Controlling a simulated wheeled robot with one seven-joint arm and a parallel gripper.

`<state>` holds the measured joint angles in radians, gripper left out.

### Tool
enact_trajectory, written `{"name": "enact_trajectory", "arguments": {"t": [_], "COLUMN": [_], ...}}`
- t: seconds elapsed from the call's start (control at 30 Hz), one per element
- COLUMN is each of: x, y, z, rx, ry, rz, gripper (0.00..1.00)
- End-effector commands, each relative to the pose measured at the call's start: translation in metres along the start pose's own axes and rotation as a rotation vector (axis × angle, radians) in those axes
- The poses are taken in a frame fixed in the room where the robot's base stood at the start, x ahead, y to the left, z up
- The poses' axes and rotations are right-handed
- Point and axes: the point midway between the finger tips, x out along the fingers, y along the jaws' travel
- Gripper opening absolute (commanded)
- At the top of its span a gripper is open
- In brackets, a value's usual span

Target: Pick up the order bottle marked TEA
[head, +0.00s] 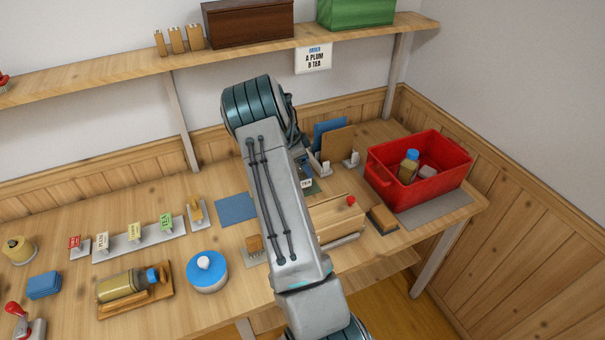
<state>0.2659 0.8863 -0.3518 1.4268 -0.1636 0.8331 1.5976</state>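My gripper is not visible; my own arm link fills the middle of the head view and hides what lies behind it. A bottle with a blue cap (124,286) and yellowish-brown contents lies on its side on a wooden cradle at the front left. Another blue-capped bottle (408,168) stands, slightly tilted, in the red crate (419,188). I can read no mark on either bottle. A small white tag (306,183), perhaps reading TEA, shows just right of my arm by a green patch.
Small label cards stand on a grey strip (140,241) at the left. A blue-lidded jar (207,272) is left of my arm. A wooden box with a red knob (335,218) is right of it. The shelf (120,76) runs above the bench. A blue mat (236,208) lies bare.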

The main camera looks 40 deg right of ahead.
Motion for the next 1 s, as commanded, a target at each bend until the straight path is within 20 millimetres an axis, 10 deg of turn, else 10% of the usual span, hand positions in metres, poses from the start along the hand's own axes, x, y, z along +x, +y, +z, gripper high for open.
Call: {"name": "enact_trajectory", "arguments": {"t": [0.1,0.37,1.0], "x": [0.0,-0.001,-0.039], "y": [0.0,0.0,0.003], "z": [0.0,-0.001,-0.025], "rx": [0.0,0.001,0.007], "ry": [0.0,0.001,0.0], "rz": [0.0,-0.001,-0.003], "gripper": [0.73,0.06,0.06]}}
